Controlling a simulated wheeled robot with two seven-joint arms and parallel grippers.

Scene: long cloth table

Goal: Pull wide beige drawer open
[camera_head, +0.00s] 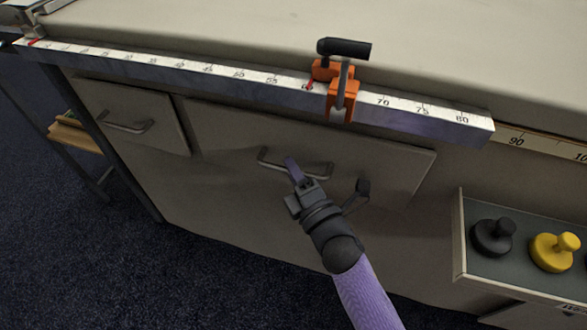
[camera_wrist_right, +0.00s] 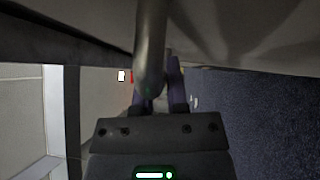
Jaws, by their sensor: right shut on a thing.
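The wide beige drawer (camera_head: 375,158) is in the middle of the cabinet front in the head view, under the ruler edge. It looks closed, its front about level with the cabinet. Its metal bar handle (camera_head: 318,172) shows behind my right gripper (camera_head: 292,168). The right gripper is shut on the handle, with its purple fingers at the bar. In the right wrist view the handle (camera_wrist_right: 150,45) runs down between the fingers (camera_wrist_right: 158,88). My left gripper is not in view.
A smaller drawer (camera_head: 130,115) with its own handle is at the left. An orange clamp (camera_head: 341,95) sits on the ruler rail (camera_head: 240,83) above. An open tray (camera_head: 459,235) with black and yellow knobbed weights juts out at the right. Dark carpet (camera_head: 60,220) lies clear at lower left.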

